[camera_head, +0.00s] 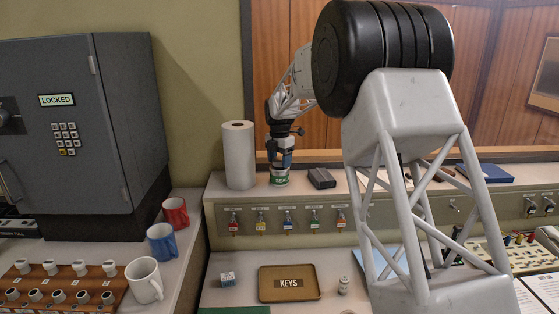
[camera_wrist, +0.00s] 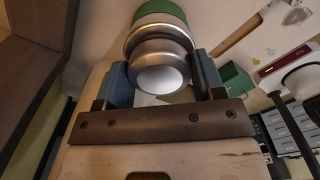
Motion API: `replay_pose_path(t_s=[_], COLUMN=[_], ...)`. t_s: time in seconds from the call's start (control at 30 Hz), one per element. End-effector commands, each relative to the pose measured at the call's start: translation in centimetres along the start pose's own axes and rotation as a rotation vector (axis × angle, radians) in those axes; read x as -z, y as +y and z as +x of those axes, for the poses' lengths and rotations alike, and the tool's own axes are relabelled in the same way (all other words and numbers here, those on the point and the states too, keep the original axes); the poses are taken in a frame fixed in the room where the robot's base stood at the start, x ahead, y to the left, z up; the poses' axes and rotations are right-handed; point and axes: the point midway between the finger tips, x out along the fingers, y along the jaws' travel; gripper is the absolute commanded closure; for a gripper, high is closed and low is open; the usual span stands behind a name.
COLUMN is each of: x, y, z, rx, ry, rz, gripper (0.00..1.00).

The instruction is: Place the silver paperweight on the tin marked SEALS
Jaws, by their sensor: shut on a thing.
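The green tin (camera_head: 279,179), with part of its white "SEA…" lettering showing, stands on the back ledge beside the paper roll. My gripper (camera_head: 280,158) is right above it, pointing down. In the wrist view, the silver paperweight (camera_wrist: 160,55), rounded with a bright pale end, sits between the two blue-grey fingers of my gripper (camera_wrist: 163,82), which is shut on it. The tin's green side (camera_wrist: 160,12) shows just beyond the paperweight, in line with it. They look to be touching or nearly so; I cannot tell which. In the head view my fingers mostly hide the paperweight.
A white paper roll (camera_head: 239,155) stands close left of the tin, and a small black box (camera_head: 321,178) lies close right. Below are key hooks and a brown KEYS tray (camera_head: 263,283). Mugs (camera_head: 162,242) stand at the left.

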Motion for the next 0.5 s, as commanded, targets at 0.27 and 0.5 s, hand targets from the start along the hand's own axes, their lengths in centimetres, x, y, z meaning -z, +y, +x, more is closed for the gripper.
replay_pose_path(t_s=[0.27, 0.5], x=[-0.01, -0.01], y=[0.01, 0.01], z=[0.26, 0.26], rx=[0.0, 0.0], ry=[0.0, 0.0], rz=[0.0, 0.0], gripper=[0.33, 0.12])
